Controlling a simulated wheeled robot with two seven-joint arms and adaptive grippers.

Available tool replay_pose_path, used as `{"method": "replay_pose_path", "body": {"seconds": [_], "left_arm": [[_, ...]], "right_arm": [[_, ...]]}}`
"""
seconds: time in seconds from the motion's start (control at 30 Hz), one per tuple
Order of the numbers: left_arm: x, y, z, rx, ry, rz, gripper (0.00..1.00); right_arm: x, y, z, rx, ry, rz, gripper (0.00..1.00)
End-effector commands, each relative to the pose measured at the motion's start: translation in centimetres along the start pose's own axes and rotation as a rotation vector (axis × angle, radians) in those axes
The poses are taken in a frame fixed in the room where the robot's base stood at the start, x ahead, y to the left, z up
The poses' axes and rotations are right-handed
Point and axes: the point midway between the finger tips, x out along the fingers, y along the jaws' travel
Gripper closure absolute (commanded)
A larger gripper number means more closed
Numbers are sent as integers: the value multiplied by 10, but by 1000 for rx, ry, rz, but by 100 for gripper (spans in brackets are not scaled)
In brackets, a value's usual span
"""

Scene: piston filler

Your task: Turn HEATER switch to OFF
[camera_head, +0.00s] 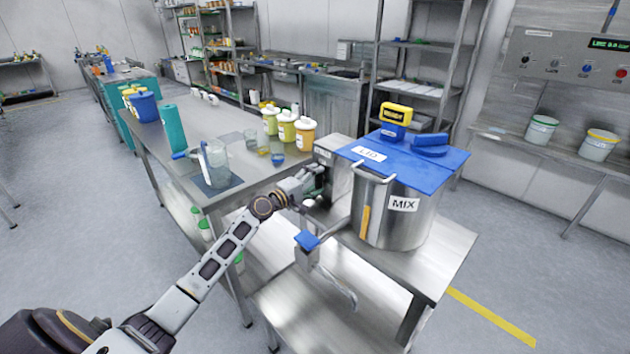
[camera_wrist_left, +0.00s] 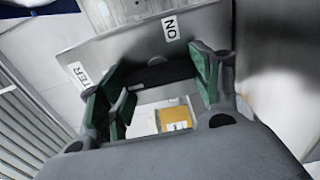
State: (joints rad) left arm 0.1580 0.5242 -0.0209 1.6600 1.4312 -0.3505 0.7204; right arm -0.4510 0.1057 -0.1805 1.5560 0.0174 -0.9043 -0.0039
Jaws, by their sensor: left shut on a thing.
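The HEATER switch box is a grey metal box (camera_head: 335,152) beside the steel MIX tank. In the left wrist view its panel (camera_wrist_left: 135,42) carries an ON label (camera_wrist_left: 171,28) and a partly covered label ending in "TER" (camera_wrist_left: 80,74). My left gripper (camera_head: 317,183) is at the front of this box. In the left wrist view its green-padded fingers (camera_wrist_left: 160,85) stand on either side of a black switch handle (camera_wrist_left: 158,74) and are shut on it. The handle's exact setting is hard to tell, and no OFF label is readable.
The MIX tank (camera_head: 395,215) with a blue lid (camera_head: 405,157) stands right of my left gripper. A spout with a blue-topped fitting (camera_head: 307,241) is below it. A table with a glass jug (camera_head: 215,165) and several yellow-toned jars is at the left. A yellow labelled piece (camera_wrist_left: 175,116) shows between my fingers.

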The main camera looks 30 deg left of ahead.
Motion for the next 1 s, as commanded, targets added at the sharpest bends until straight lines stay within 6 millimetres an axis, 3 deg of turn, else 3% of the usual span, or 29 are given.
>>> {"method": "replay_pose_path", "body": {"seconds": [0.13, 0.17, 0.33, 1.0], "left_arm": [[0, 0, -1, -3, 1, 0, 60], [0, 0, -1, -3, 1, 0, 35], [0, 0, 0, -2, 1, 0, 14], [-10, 0, -1, 0, 1, 0, 14]], "right_arm": [[0, 0, 0, 0, 0, 0, 0], [0, 0, 0, 0, 0, 0, 0], [0, 0, 0, 0, 0, -1, 0], [0, 1, 0, 0, -1, 1, 0]]}}
